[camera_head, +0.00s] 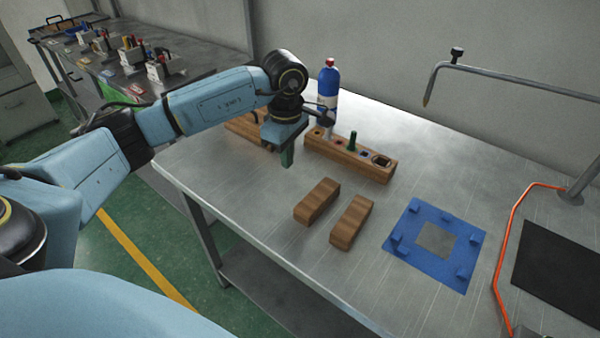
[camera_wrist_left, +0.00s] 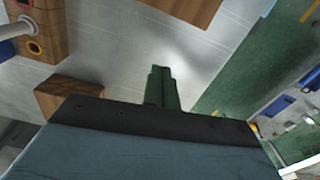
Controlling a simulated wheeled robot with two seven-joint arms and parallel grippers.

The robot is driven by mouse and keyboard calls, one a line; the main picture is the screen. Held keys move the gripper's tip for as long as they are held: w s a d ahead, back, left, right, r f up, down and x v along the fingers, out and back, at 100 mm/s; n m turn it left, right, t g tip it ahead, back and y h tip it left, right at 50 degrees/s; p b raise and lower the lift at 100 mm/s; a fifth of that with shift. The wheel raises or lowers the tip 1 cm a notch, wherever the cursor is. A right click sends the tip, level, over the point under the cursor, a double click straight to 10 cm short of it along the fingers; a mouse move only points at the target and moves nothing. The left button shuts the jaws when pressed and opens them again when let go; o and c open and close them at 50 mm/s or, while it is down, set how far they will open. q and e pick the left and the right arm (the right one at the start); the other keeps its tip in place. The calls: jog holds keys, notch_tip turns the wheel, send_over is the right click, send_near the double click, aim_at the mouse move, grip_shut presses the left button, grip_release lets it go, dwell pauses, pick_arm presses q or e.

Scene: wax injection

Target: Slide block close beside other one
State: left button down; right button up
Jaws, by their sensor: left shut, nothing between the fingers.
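Two brown wooden blocks lie on the metal table: the left block (camera_head: 317,201) and the right block (camera_head: 351,222). They are roughly parallel, with a narrow strip of bare table between them. My left gripper (camera_head: 287,160) is shut and empty, above the table, behind and to the left of the left block and apart from it. In the left wrist view its green fingers (camera_wrist_left: 162,88) are together, and part of a wooden block (camera_wrist_left: 188,8) shows at the top edge. My right gripper is not in view.
A wooden rack (camera_head: 340,157) with inserts stands behind the blocks, with a blue bottle (camera_head: 327,90) behind it. Another wooden piece (camera_head: 240,126) is partly hidden by my left arm. A blue fixture plate (camera_head: 403,250) lies to the right. The table in front of the blocks is clear.

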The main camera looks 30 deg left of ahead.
aim_at(309, 194)
pick_arm(q)
notch_tip(309, 194, down, 9)
jog(key=shift+s+d+r, duration=0.1)
jog(key=shift+s, duration=0.05)
jog(key=d, duration=0.3)
jog(key=shift+d+f, duration=0.1)
jog(key=shift+f, duration=0.1)
jog(key=shift+d, duration=0.4)
jog(key=shift+w+d, duration=0.2)
jog(key=shift+d, duration=0.65)
jog(key=shift+a, duration=0.55)
jog(key=a+b, duration=0.1)
jog(key=a, duration=0.2)
jog(key=shift+s+a+f, duration=0.1)
jog(key=shift+a, duration=0.05)
notch_tip(309, 194, up, 10)
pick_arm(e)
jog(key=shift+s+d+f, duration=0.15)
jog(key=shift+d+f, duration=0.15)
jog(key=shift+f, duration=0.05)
